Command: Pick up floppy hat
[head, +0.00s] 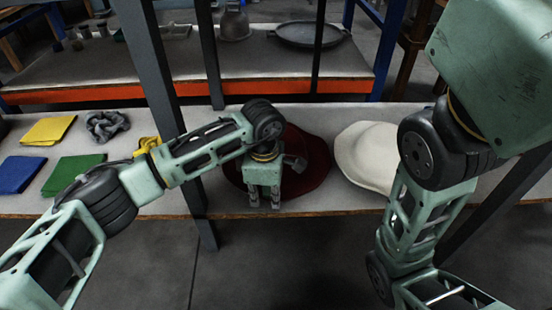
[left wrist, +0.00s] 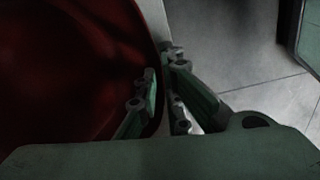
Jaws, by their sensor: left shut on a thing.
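A dark red floppy hat (head: 308,165) lies on the light shelf in the head view, partly hidden behind my left gripper and wrist. My left gripper (head: 264,205) points down at the hat's front edge. In the left wrist view the red hat (left wrist: 70,60) fills the left side, and my left gripper's fingers (left wrist: 165,95) are shut on its brim, one finger on each side. A white floppy hat (head: 368,157) lies on the shelf to the right of the red one. My right arm comes in from the right, but its gripper is out of view.
Folded cloths in yellow (head: 48,131), blue (head: 20,174) and green (head: 74,175) lie on the shelf at left, beside a grey knotted thing (head: 106,125). Dark metal posts (head: 150,75) stand in front. A round pan (head: 308,34) sits on the bench behind.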

